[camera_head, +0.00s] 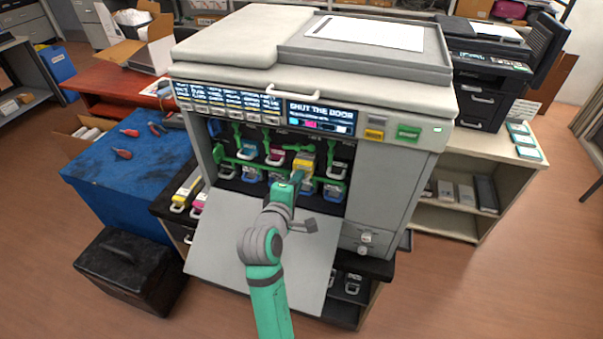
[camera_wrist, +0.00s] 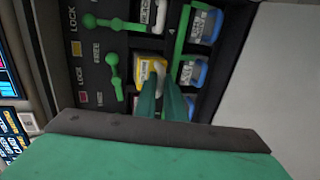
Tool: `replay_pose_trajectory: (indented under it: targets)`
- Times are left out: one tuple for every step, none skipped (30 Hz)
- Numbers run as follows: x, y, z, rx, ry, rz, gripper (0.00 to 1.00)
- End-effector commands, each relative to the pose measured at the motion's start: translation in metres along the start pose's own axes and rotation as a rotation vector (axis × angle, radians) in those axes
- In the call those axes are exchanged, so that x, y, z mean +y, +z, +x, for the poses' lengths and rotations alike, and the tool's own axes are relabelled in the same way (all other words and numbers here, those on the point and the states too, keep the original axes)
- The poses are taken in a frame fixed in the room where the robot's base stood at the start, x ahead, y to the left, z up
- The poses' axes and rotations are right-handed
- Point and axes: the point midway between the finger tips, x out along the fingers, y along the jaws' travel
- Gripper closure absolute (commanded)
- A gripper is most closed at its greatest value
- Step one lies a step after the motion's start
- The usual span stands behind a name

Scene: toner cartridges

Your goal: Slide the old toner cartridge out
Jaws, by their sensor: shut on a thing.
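The grey printer (camera_head: 400,150) stands with its front door (camera_head: 230,245) folded down. Inside is a row of cartridges with green levers. The yellow toner cartridge (camera_head: 304,165) is in the upper row, right of the magenta cartridge (camera_head: 275,153), and it also shows in the wrist view (camera_wrist: 150,72). My gripper (camera_head: 297,178) reaches over the open door to the yellow cartridge's front. In the wrist view my gripper's fingers (camera_wrist: 160,85) are shut on the cartridge's front handle and hide part of it. How far the cartridge sits out of its slot is hard to tell.
Green levers (camera_wrist: 113,78) stand beside the slots, close to my fingers. Blue-fronted units (camera_wrist: 200,72) sit in the lower row. A yellow cartridge (camera_head: 186,190) lies on the stand left of the printer. The blue cabinet (camera_head: 115,160) holds red-handled tools. The open door lies under my arm.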

Motion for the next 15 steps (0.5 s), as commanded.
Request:
replay_pose_trajectory:
  targets:
    - [-0.005,-0.001,-0.005,0.002,-0.007,-0.001,1.0]
    - [-0.005,0.0,-0.008,0.001,-0.007,-0.001,1.0]
    - [-0.006,0.001,-0.012,-0.001,-0.007,0.0,1.0]
    - [-0.007,0.002,-0.014,-0.002,-0.007,0.0,1.0]
    - [-0.008,0.003,-0.017,-0.003,-0.007,0.0,1.0]
    - [-0.008,0.003,-0.021,-0.004,-0.006,0.0,1.0]
    - [-0.009,0.004,-0.023,-0.005,-0.006,0.001,1.0]
    - [-0.009,0.004,-0.026,-0.005,-0.006,0.001,1.0]
    - [-0.01,0.004,-0.03,-0.004,-0.005,0.001,1.0]
    - [-0.011,0.004,-0.033,-0.004,-0.005,0.001,1.0]
    - [-0.011,0.003,-0.036,-0.004,-0.005,0.001,1.0]
    - [-0.013,0.003,-0.041,-0.003,-0.005,0.001,1.0]
    - [-0.013,0.002,-0.044,-0.003,-0.005,0.0,1.0]
    - [-0.014,0.001,-0.047,-0.002,-0.004,0.0,1.0]
    - [-0.015,0.001,-0.051,0.0,-0.004,0.0,1.0]
